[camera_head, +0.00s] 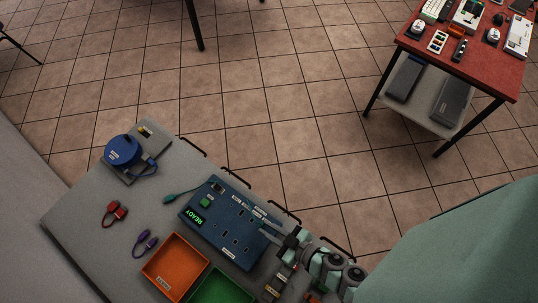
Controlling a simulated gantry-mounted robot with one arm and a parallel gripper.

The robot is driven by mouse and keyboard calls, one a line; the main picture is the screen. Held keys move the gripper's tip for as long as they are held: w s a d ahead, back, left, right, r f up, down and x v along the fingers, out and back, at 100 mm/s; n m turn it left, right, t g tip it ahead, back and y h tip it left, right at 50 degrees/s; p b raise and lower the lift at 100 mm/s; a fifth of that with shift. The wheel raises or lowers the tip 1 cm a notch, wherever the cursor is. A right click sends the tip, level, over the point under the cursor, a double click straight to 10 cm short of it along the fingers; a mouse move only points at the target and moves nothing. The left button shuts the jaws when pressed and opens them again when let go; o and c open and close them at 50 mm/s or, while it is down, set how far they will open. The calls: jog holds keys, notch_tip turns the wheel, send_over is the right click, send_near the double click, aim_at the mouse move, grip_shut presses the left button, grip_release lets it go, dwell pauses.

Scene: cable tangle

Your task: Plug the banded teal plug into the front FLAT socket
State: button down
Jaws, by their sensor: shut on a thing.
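A blue socket panel (226,237) lies on the grey bench, with a lit green READY display and several dark sockets. A teal plug or cable end (170,198) lies just left of the panel, its thin cable running toward the panel's back left corner. I cannot make out any band on it. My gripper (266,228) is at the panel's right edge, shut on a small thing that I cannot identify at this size. The arm and fingers hide part of the panel's right side. I cannot tell which socket is the front FLAT one.
A blue reel (122,150) sits at the back left of the bench. A red cable (115,213) and a purple cable (145,243) lie at the left. An orange tray (205,262) and a green tray (246,288) stand in front. A red table (478,68) is far right.

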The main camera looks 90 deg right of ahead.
jog(key=shift+f+b, duration=0.45)
jog(key=shift+f, duration=0.45)
jog(key=c, duration=1.3)
grip_release()
jog(key=shift+o, duration=0.2)
jog(key=shift+s+r, duration=0.1)
jog(key=p+v, duration=0.3)
jog(key=v, duration=0.7)
jog(key=shift+s+a, duration=0.2)
jog(key=shift+a, duration=0.05)
jog(key=shift+r, duration=0.15)
